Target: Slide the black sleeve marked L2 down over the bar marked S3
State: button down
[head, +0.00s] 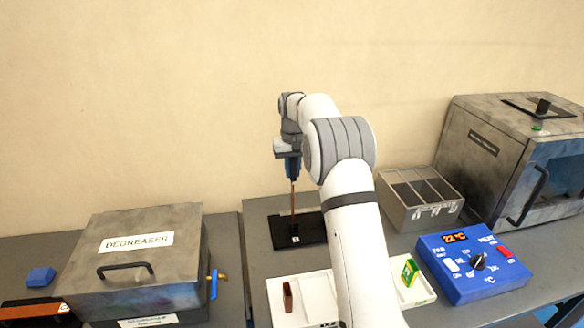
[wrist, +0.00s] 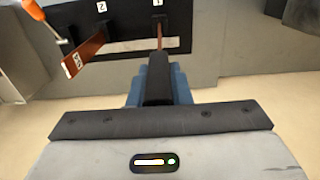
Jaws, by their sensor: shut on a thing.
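My gripper (head: 292,170) is above the black base (head: 307,232), jaws down. In the wrist view its blue jaws (wrist: 160,85) are shut on a black sleeve (wrist: 158,85); no marking on the sleeve can be read. A copper bar (head: 293,200) stands under my gripper. In the wrist view a bar (wrist: 158,38) from slot 1 runs up to the sleeve's end; I cannot tell whether the sleeve is around it.
A white tray holds a brown block (head: 287,297) and a green-yellow block (head: 409,270). A grey divided bin (head: 425,215), a blue control box (head: 470,275) and an oven stand right. The degreaser box (head: 130,265) stands left. An orange handle (wrist: 40,28) lies near the slot-2 bar.

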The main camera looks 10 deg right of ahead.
aim_at(293, 185)
jog(key=shift+f+b, duration=1.5)
jog(key=shift+f, duration=1.75)
jog(key=c, duration=0.8)
grip_release()
jog(key=shift+o, duration=0.2)
jog(key=shift+r, duration=0.1)
jog(key=shift+r+p, duration=2.95)
jog(key=shift+r, duration=0.9)
